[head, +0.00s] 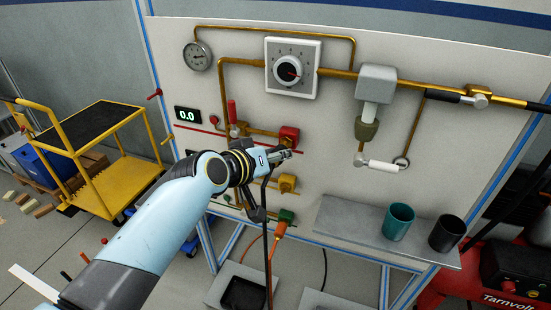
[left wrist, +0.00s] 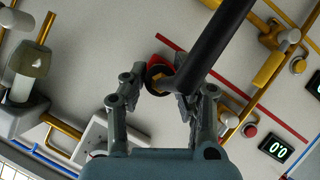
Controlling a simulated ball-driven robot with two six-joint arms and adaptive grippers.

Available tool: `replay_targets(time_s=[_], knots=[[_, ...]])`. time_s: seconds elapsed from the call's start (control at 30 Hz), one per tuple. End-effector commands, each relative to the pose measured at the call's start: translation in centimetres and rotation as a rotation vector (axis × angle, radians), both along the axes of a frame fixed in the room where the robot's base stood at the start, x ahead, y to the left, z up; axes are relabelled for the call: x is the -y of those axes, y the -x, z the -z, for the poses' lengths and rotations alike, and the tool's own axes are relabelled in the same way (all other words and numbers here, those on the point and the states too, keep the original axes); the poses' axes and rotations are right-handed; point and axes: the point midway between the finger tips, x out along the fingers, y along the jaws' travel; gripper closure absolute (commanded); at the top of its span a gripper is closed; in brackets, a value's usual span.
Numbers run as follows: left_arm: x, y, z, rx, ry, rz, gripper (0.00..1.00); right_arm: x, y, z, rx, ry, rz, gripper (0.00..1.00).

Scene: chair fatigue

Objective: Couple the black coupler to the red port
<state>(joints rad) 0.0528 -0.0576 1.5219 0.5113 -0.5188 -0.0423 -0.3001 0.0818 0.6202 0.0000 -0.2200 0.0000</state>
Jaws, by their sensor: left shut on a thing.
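The red port (head: 289,136) sits on the white panel, at the end of a brass pipe. It also shows in the left wrist view (left wrist: 154,64), partly hidden behind the black coupler. My left gripper (head: 281,155) is just below the red port in the head view and is shut on the black coupler (left wrist: 187,78). The coupler's dark hose (head: 268,235) hangs down from the gripper. In the left wrist view the coupler's end overlaps the port's brass centre; I cannot tell whether they touch. My right gripper is in neither view.
A yellow port (head: 287,183) and a green port (head: 286,215) with an orange coupler (head: 280,230) lie below. A red-handled valve (head: 232,115) is left of the red port. A grey shelf (head: 340,215) with a teal cup (head: 398,222) and a black cup (head: 446,233) juts out at right.

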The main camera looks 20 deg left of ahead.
Motion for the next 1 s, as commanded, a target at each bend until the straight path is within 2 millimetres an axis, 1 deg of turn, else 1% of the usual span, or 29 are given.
replay_targets(time_s=[0.7,0.73,0.9,0.93,1.0], knots=[[0.1,-1.9,0.0,0.001,0.001,0.0,1.0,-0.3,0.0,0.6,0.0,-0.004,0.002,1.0],[0.1,-1.8,0.0,0.001,0.001,-0.001,0.69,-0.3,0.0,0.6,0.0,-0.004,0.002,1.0],[0.1,-1.8,-0.1,0.001,0.0,-0.001,0.47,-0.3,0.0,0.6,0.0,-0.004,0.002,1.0],[0.1,-1.8,0.0,0.001,0.0,-0.001,0.44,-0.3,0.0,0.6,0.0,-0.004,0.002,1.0],[0.1,-1.8,0.0,0.0,0.0,0.0,0.44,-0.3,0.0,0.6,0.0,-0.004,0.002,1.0]])
